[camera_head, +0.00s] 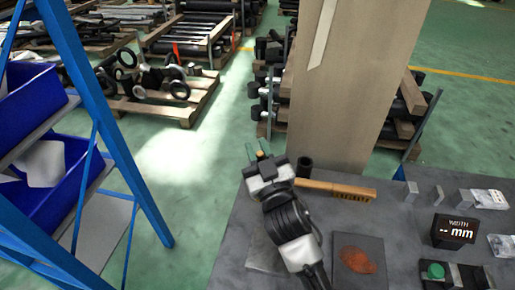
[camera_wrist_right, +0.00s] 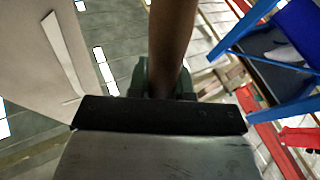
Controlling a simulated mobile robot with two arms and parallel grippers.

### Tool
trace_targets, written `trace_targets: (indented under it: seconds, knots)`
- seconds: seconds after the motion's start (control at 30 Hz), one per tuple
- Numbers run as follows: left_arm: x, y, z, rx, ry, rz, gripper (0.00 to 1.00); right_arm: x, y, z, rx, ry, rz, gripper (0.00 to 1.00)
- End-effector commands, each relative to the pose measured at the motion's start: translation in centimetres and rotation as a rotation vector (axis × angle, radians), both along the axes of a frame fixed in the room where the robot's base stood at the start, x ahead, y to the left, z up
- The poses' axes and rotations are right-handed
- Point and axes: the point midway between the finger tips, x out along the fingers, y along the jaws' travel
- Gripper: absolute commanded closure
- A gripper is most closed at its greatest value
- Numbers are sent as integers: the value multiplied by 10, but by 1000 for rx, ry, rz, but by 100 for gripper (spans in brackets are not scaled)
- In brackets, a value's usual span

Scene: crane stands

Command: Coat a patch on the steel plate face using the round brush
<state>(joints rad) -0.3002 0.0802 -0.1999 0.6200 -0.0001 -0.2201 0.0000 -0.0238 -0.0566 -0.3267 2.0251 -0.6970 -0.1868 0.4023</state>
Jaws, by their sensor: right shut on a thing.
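My right gripper (camera_head: 258,152) is above the far left edge of the grey bench, its green fingers shut on a brown round handle, likely that of the round brush (camera_head: 260,155). The handle (camera_wrist_right: 173,45) stands out between the fingers in the right wrist view; no bristles can be made out. A dark flat plate (camera_head: 374,247) with an orange-brown patch lies on the bench, right of my right arm. A paler grey plate (camera_head: 263,258) lies left of the arm, partly hidden by it. I cannot tell which is the steel plate. My left gripper is not in view.
A dark cup (camera_head: 304,167) and a lettered wooden bar (camera_head: 340,190) are right of the gripper. A tall beige panel (camera_head: 345,85) rises behind. A blue rack (camera_head: 105,110) is at left, with open floor between.

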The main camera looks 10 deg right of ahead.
Motion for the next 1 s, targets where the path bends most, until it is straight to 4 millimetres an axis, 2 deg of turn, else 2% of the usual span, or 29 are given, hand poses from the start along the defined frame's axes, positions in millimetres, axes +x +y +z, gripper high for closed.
trace_targets:
  seconds: [0.8, 1.0]
  knots:
    - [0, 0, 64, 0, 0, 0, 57, 0, 0, 67, 1, -1, 0, 100]
    - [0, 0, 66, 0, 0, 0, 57, 0, 0, 69, 0, -1, -1, 100]
